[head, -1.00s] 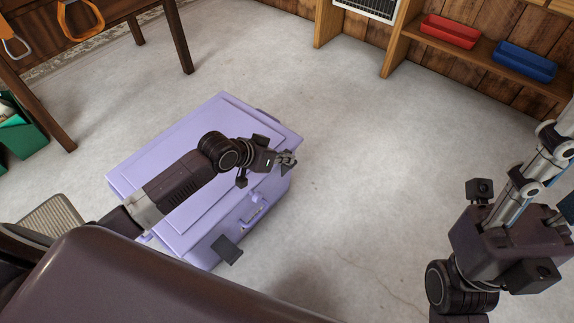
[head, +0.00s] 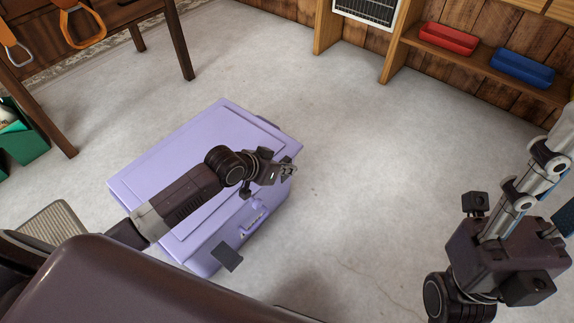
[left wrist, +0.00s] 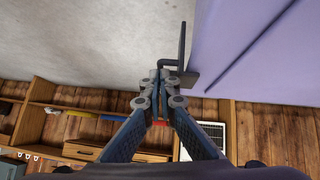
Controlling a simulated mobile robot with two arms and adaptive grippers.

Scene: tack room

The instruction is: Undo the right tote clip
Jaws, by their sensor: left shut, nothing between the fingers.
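The lavender tote (head: 190,150) stands closed on the floor, with a handle (head: 258,213) on its front side. A dark flat clip plate (head: 228,257) juts out at the front side's near end. My left gripper (head: 289,171) reaches across the lid to the far right end of the front side. It is shut and empty. In the left wrist view my left gripper (left wrist: 160,76) is beside a dark L-shaped clip (left wrist: 182,48) that sticks out next to the tote (left wrist: 235,45). I cannot tell whether they touch. The right clip is mostly hidden in the head view.
Bare floor (head: 370,170) lies right of the tote. A shelf (head: 480,68) with a red tray (head: 448,38) and a blue tray (head: 522,68) stands at the back. A table is at upper left.

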